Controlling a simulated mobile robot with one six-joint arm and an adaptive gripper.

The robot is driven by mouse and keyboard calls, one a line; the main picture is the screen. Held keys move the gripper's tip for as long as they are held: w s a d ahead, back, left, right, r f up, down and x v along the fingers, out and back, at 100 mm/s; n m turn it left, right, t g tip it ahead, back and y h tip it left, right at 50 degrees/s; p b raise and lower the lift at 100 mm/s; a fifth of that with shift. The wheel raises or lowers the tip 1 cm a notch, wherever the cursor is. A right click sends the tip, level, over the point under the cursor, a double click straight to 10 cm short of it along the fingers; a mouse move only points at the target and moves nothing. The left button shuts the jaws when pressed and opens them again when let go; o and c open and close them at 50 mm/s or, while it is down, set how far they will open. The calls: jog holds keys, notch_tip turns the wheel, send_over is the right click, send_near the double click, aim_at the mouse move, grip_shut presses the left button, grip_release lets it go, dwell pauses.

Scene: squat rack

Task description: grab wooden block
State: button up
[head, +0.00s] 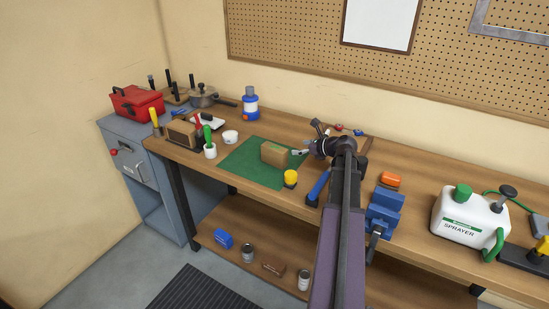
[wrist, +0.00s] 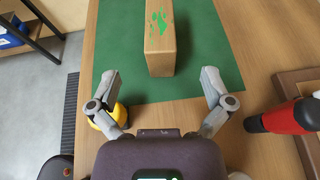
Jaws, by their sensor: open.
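The wooden block (head: 274,154) stands on the green mat (head: 240,160) on the workbench. In the wrist view the block (wrist: 160,50) is ahead of my gripper (wrist: 162,82), roughly midway between its fingers, with a green print on its top face. My gripper (head: 300,152) is open and empty, just to the right of the block in the head view. The far end of the block is cut off by the wrist view's top edge.
A yellow object (head: 290,177) sits by the mat's front edge, close to my gripper's left finger in the wrist view (wrist: 104,117). A red-and-black tool handle (wrist: 290,118) lies at right. A blue vise (head: 384,212) and white sprayer (head: 468,222) stand further right.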

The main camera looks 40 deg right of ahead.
aim_at(275, 147)
jog(key=b+x, duration=0.2)
jog(key=x, duration=0.4)
jog(key=shift+w+a+f, duration=0.1)
jog(key=shift+w+f, duration=0.1)
jog(key=shift+w, duration=0.1)
jog(key=shift+b+x, duration=1.1)
jog(key=shift+x, duration=1.5)
jog(key=c, duration=1.3)
jog(key=shift+r+p, duration=0.25)
jog(key=shift+p, duration=0.05)
jog(key=shift+c, duration=0.2)
notch_tip(275, 147, up, 10)
jog(key=p, duration=0.9)
jog(key=shift+f, duration=0.2)
